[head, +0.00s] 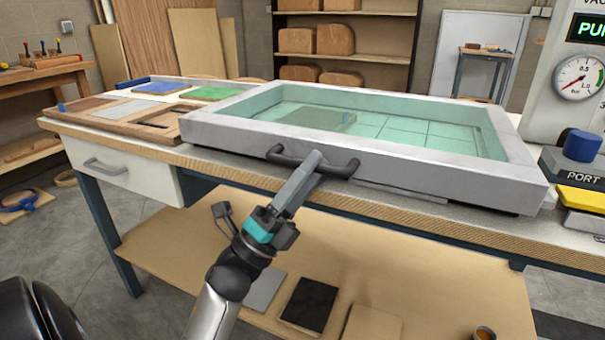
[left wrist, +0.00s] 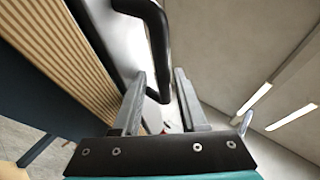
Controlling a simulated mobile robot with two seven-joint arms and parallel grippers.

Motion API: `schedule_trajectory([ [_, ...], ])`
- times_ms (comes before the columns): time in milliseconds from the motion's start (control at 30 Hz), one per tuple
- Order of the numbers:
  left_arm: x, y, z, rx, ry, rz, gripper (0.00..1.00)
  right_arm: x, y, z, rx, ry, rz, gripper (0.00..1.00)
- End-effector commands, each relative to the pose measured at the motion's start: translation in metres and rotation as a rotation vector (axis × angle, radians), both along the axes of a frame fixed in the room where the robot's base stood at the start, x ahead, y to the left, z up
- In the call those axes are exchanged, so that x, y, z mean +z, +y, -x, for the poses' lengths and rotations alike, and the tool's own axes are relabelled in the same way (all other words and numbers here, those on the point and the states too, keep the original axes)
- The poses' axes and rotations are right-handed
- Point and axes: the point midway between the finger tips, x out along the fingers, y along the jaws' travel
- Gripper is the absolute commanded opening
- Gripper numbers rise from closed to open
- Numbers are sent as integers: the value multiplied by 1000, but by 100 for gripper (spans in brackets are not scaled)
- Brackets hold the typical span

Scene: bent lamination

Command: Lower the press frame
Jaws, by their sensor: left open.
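The press frame (head: 370,160), a grey rectangular rim around a clear greenish sheet, lies low and about level on the bench. A darker flat shape shows through the sheet at its left. The black bar handle (head: 341,170) is on the frame's front side; it also shows in the left wrist view (left wrist: 156,45). My left gripper (head: 314,160) is at the handle. In the left wrist view its two fingers (left wrist: 160,80) are apart, with the handle's bar between them. I cannot tell whether they touch it. My right gripper is not in view.
The bench's front edge (head: 330,205) runs below the frame. A wooden board with coloured sheets (head: 165,100) is left of the frame. A vacuum unit with a gauge (head: 578,77), a blue knob (head: 582,146) and a yellow part (head: 582,199) are at the right. A drawer (head: 120,168) is below left.

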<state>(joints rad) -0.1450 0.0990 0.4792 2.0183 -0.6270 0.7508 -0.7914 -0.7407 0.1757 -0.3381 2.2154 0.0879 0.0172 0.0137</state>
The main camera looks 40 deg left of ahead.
Motion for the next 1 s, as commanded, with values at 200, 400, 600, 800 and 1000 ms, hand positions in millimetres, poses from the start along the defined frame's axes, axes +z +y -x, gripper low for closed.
schedule_trajectory([
  [200,-18,9,15,11,9,8,50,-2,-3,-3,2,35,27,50],
  [400,-50,19,46,7,11,6,50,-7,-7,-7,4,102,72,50],
  [600,-81,29,76,4,7,3,50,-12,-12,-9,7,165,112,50],
  [800,-101,34,96,2,4,1,50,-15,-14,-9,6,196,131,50],
  [1000,-108,36,102,0,1,0,50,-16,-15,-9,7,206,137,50],
])
